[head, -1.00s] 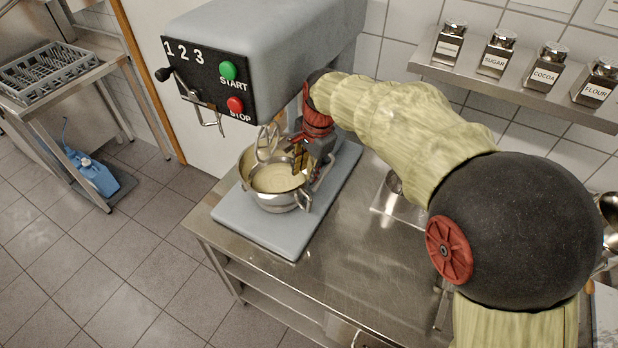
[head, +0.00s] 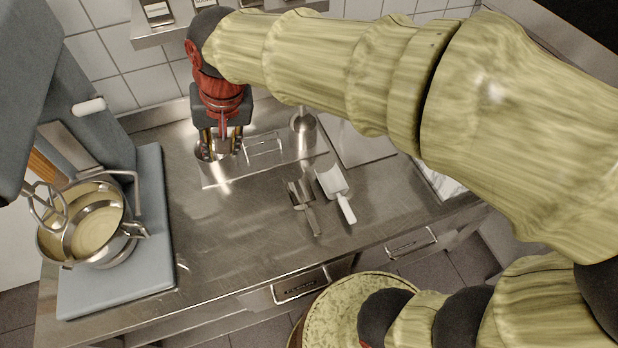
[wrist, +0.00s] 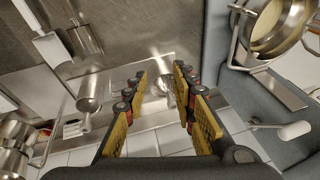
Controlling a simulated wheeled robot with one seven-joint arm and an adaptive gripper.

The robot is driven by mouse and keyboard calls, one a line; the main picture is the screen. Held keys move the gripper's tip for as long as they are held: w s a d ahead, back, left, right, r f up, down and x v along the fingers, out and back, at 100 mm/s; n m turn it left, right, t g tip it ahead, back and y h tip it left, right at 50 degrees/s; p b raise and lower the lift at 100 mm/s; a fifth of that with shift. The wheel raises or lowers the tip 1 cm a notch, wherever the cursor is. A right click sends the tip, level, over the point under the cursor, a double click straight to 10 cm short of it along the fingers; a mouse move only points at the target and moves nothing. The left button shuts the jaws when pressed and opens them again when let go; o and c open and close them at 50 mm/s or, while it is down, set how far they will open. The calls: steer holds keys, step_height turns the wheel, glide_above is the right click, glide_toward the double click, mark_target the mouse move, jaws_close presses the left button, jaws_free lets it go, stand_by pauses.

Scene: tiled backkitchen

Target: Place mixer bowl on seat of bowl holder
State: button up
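The steel mixer bowl (head: 97,232) is at the mixer at the left of the head view, its pale inside facing up, above the grey mixer base (head: 150,215). A curved steel bowl holder arm (head: 137,185) runs beside its rim. Whether the bowl rests fully on the seat is hard to tell. The bowl also shows at the top right of the wrist view (wrist: 272,30). The wire whisk (head: 45,208) hangs at its left rim. My gripper (head: 220,152) is well right of the bowl, pointing down over the back counter; in the wrist view its fingers (wrist: 165,88) are apart with nothing held.
Below my gripper is a steel tray (head: 215,183) with a round steel cup (head: 204,153); another cup (head: 303,128) stands to its right. The front counter between mixer and scoops is clear.

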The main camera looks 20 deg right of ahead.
steer(key=s+d+f+n+t+h, duration=0.1)
steer(key=s+d+f+n+t, duration=0.1)
steer(key=s+d, duration=1.3)
steer(key=shift+d+h, duration=0.35)
steer(key=shift+h, duration=0.05)
steer(key=shift+f, duration=0.1)
steer(key=shift+f+b, duration=0.75)
